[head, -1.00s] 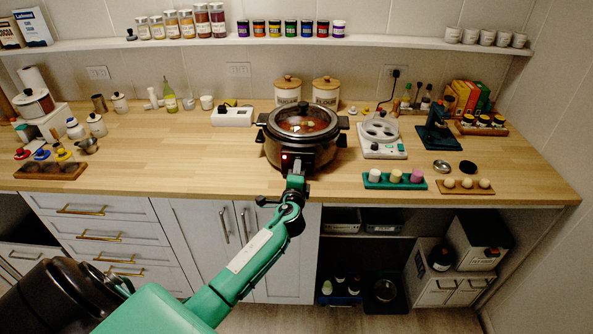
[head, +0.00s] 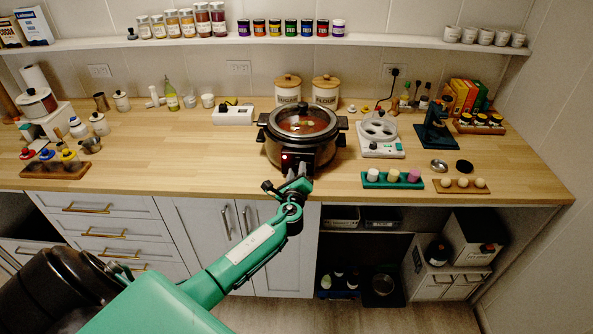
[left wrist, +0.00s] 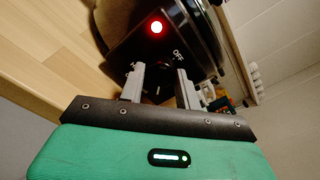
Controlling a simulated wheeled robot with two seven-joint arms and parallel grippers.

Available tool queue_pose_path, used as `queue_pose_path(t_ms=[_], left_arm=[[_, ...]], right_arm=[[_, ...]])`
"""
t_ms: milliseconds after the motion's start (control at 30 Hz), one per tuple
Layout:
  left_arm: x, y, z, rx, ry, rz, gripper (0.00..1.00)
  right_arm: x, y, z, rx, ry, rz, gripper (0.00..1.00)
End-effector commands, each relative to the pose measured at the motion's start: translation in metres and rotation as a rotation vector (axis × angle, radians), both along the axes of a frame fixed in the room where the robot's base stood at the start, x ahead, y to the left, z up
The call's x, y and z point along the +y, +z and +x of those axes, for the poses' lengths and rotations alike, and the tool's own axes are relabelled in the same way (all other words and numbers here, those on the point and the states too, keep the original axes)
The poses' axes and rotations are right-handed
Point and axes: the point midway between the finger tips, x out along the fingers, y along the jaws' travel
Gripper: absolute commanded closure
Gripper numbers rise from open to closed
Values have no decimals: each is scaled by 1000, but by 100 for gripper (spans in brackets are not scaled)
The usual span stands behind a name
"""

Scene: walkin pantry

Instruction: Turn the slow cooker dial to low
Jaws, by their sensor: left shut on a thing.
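The slow cooker (head: 286,150) stands on the wooden counter near its front edge, dark with a glass lid and reddish food inside. Its front panel has a lit red light, which also shows in the left wrist view (left wrist: 156,27), beside a white OFF mark. My left gripper (head: 300,184) is at the lower front of the cooker. In the left wrist view its two grey fingers (left wrist: 160,76) are at the panel, shut on the dark dial between them. My right gripper is not in view.
A white appliance (head: 381,153) and a teal tray (head: 372,183) with small cups stand right of the cooker. Canisters (head: 326,90) stand behind it. The counter (head: 190,150) is clear to its left. Cabinet doors and an open shelf are below.

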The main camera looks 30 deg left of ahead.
Motion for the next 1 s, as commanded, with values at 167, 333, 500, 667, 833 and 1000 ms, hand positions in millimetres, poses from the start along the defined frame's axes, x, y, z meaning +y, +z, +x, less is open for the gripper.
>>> queue_pose_path(t_ms=[167,333,500,667,833,1000], left_arm=[[-1,-2,0,17,-1,25,90],[-1,-2,0,20,-1,31,90],[-1,-2,0,20,-1,30,90],[-1,-2,-1,20,-1,30,53],[0,-1,0,18,-1,30,44],[0,-1,-1,18,0,30,44]], right_arm=[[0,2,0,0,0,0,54],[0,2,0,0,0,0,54],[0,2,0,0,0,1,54],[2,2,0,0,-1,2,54],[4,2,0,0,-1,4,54],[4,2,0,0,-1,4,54]])
